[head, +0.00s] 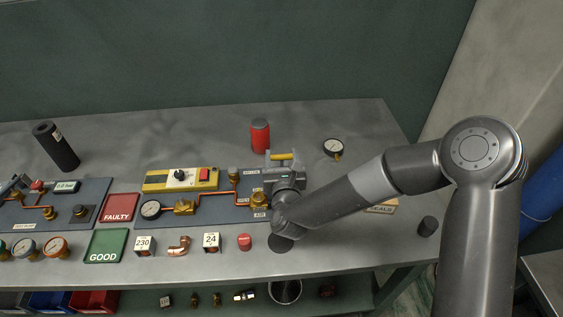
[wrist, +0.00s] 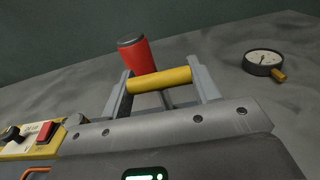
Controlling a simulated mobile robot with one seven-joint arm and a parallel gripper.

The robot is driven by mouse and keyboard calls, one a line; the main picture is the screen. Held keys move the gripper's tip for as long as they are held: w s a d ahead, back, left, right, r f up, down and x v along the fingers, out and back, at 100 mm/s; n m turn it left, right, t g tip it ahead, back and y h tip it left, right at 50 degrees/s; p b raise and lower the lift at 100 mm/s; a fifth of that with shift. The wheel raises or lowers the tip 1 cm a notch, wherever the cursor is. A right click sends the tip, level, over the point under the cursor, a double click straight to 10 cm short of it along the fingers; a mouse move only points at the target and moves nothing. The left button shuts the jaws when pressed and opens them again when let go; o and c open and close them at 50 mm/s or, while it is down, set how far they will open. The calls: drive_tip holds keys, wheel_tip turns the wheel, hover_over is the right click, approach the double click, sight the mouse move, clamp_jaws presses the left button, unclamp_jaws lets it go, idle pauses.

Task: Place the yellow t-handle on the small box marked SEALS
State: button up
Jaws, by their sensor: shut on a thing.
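The yellow t-handle (head: 281,156) is held crosswise in my gripper (head: 282,160), above the far right part of the bench. In the wrist view, the yellow bar (wrist: 174,77) lies between the two grey fingers of my gripper (wrist: 160,80), which are shut on its ends. A dark stem shows below the bar. The small box marked SEALS (head: 383,209) stands on the bench to the right of my gripper, and my forearm hides part of it. The box is not in the wrist view.
A red canister (head: 260,136) stands behind the handle, and a gauge (head: 333,148) lies to its right. A black cylinder (head: 428,226) stands near the right edge. The panel with copper pipe (head: 215,205) is left of my gripper. Bare bench lies between the gauge and the box.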

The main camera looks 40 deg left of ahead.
drive_tip(key=c, duration=0.4)
drive_tip(key=shift+r, duration=0.45)
drive_tip(key=r, duration=0.3)
drive_tip(key=shift+w+d+r, duration=0.2)
drive_tip(key=shift+d+r, duration=0.05)
drive_tip(key=shift+r, duration=0.05)
drive_tip(key=w+d+r, duration=0.4)
drive_tip(key=d+r, duration=0.2)
drive_tip(key=d, duration=0.4)
drive_tip(key=shift+d+r, duration=0.15)
drive_tip(key=shift+r, duration=0.05)
